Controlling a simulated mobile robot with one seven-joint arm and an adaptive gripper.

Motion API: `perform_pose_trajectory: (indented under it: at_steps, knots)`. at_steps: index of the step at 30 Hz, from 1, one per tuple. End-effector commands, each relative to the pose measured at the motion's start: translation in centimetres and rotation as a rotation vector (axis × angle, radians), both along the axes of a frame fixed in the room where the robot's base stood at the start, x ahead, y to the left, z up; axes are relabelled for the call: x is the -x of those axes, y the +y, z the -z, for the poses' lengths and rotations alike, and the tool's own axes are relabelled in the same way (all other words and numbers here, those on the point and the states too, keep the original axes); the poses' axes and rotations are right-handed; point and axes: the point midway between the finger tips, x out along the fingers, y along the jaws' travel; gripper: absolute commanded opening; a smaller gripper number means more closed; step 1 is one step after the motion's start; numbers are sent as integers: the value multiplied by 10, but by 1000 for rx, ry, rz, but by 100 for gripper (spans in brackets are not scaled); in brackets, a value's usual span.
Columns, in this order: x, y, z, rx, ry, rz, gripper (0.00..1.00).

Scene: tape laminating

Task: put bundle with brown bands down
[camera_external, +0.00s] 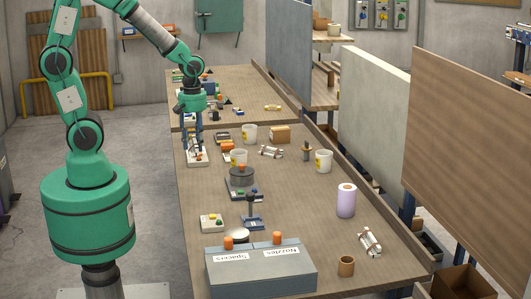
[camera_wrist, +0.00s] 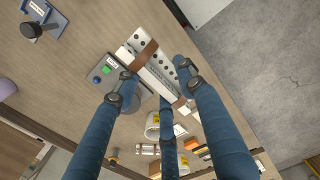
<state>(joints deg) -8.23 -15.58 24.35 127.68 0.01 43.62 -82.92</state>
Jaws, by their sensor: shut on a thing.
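My gripper (camera_external: 194,148) is at the left edge of the near table, pointing down. In the wrist view its blue fingers (camera_wrist: 157,80) are closed around a long pale bundle with brown bands (camera_wrist: 152,62). One band shows near its upper end and another near its lower end, beside the fingers. In the external view the bundle (camera_external: 198,158) shows as a pale shape below the fingers, low over the table (camera_external: 190,217). I cannot tell whether its underside touches the tabletop.
A grey device with a round drum (camera_external: 242,178) stands close to the right of the gripper. White tubs (camera_external: 249,134), another bundle (camera_external: 271,152) and a small box (camera_external: 280,134) are farther right. A grey bin box (camera_external: 260,270) fills the front. Bare tabletop lies right of centre.

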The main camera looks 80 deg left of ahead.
Motion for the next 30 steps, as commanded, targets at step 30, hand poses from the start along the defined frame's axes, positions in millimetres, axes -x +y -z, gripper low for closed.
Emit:
perform_pose_trajectory:
  at_steps: [30]
  knots:
    - [-252, 71, 0, 0, 3, 13, 10]
